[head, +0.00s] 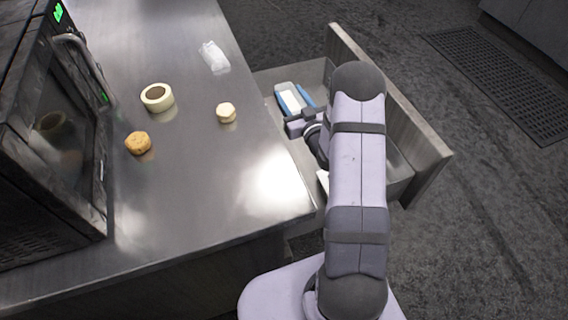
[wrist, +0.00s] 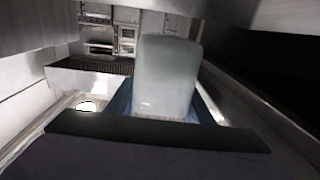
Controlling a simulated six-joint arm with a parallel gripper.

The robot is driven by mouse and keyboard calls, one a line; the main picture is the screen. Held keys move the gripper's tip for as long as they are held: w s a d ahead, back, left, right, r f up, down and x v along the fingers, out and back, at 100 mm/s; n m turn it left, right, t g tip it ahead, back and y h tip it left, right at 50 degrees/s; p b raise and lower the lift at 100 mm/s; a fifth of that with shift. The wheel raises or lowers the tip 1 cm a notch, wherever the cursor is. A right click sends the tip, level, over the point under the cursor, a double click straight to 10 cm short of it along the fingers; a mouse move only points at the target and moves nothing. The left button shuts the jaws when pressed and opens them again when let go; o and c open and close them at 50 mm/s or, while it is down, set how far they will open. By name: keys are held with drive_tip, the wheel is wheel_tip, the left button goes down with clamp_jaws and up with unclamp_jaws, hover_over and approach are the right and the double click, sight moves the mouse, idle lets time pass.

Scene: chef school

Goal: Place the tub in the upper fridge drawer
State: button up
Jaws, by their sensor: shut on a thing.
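The tub (head: 291,98) is blue with a white middle and appears within the outline of the open drawer (head: 418,150) in the head view. In the wrist view the tub (wrist: 168,78) shows as a pale, rounded block with blue at its sides, straight ahead of the dark gripper edge. My gripper (head: 299,119) is shut on the near end of the tub. My arm hides much of the drawer's middle. I cannot tell whether the tub touches the drawer floor.
A steel counter (head: 200,200) lies left of the drawer, holding a tape roll (head: 149,104), a brown bun (head: 138,143), a small pale bun (head: 226,113) and a clear bag (head: 214,57). A microwave (head: 50,150) stands at far left. The floor right of the drawer is clear.

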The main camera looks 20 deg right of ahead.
sight(286, 92)
drive_tip(key=f+b, duration=0.1)
drive_tip(key=w+f+b, duration=0.1)
drive_tip(key=b, duration=0.1)
drive_tip(key=w+f+b, duration=0.1)
drive_tip(key=shift+d+f+h, duration=0.1)
drive_tip(key=shift+d+h, duration=0.2)
drive_tip(key=shift+w+d+f+m+b, duration=0.1)
drive_tip(key=shift+w+m+b, duration=0.2)
drive_tip(key=shift+b, duration=0.4)
wheel_tip(286, 92, down, 10)
drive_tip(key=shift+b, duration=0.3)
drive_tip(key=shift+f, duration=0.1)
drive_tip(key=shift+f+b, duration=0.35)
drive_tip(key=shift+b, duration=0.1)
drive_tip(key=shift+f, duration=0.15)
